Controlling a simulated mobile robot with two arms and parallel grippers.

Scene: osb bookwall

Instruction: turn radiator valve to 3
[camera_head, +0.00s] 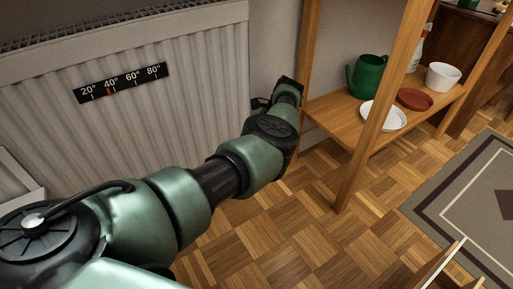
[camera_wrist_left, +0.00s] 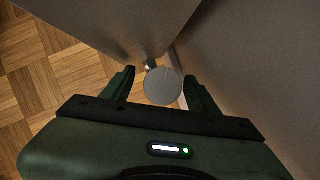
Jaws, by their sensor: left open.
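The radiator (camera_head: 150,120) stands against the wall at the left of the head view, with a black temperature strip (camera_head: 122,82) on its front. The strip reads 20° to 80° and has a red mark near 40°. The round grey valve knob (camera_wrist_left: 162,86) is in the left wrist view, between the two fingers of my left gripper (camera_wrist_left: 160,84). The fingers are open and stand apart on either side of the knob. No number is readable on it. In the head view my left arm reaches to the radiator's right end and hides the valve. My right gripper is not in view.
A wooden shelf (camera_head: 335,108) stands close to the right of my left arm. It holds a green watering can (camera_head: 369,77), a white plate (camera_head: 385,117), a brown dish (camera_head: 414,99) and a white pot (camera_head: 443,77). Parquet floor (camera_head: 270,235) and a grey rug (camera_head: 470,200) lie in front.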

